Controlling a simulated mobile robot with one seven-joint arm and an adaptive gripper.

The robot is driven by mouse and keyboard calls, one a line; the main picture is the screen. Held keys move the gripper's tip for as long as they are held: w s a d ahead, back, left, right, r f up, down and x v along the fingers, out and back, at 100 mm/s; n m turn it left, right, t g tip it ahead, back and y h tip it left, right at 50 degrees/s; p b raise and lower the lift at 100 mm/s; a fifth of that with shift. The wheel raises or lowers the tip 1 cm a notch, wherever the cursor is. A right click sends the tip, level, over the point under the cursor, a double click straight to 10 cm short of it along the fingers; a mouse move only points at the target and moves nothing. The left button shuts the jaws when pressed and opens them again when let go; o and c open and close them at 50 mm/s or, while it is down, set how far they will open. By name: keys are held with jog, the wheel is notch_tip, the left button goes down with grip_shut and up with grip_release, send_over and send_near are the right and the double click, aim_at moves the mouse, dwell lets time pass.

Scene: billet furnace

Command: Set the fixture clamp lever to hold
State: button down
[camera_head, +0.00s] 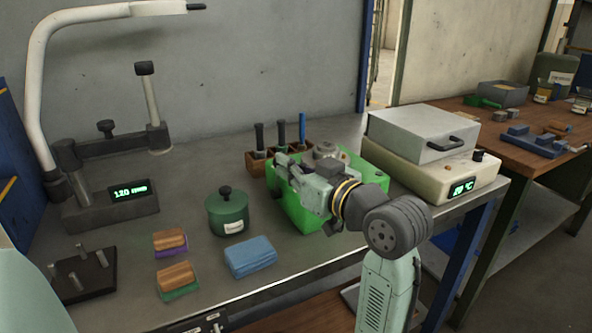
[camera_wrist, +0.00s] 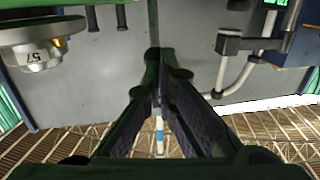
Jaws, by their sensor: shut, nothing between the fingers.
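The fixture (camera_head: 110,205) stands at the left of the bench, a dark grey block with a green display reading about 120 mm. Its pale lever (camera_head: 151,100) with a dark square cap stands nearly upright, leaning slightly, at the right end of a dark crossbar (camera_head: 110,143). I cannot read any hold mark. The fixture's dark clamp parts also show at upper right in the wrist view (camera_wrist: 235,44). My gripper (camera_head: 283,166) is above the green box, well right of the lever and apart from it. Its fingers (camera_wrist: 160,62) are shut and empty.
A bright green box (camera_head: 290,205) with a round metal piece (camera_head: 330,150) is under my arm. A wooden rack (camera_head: 258,162) holds tools behind. A green pot (camera_head: 228,212), brushes (camera_head: 175,277), a blue cloth (camera_head: 250,256) and a pegged plate (camera_head: 85,275) lie in front. A white curved lamp (camera_head: 40,75) arches over the fixture.

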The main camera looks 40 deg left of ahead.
jog(key=a+p, duration=0.1)
jog(key=w+a+r, duration=0.1)
jog(key=a, duration=0.1)
jog(key=w+a+r+p, duration=0.1)
jog(key=a, duration=0.1)
jog(key=shift+w+a+p, duration=0.15)
jog(key=shift+a+p, duration=0.1)
jog(key=shift+p, duration=0.05)
jog(key=shift+w+a+f+h+p, duration=0.1)
jog(key=shift+w+a+h+p, duration=0.25)
jog(key=shift+a, duration=0.2)
jog(key=shift+w+a+f+h+p, duration=0.1)
jog(key=shift+a+h+p, duration=0.15)
jog(key=shift+a+p, duration=0.25)
jog(key=shift+a+f, duration=0.15)
jog(key=shift+a, duration=0.05)
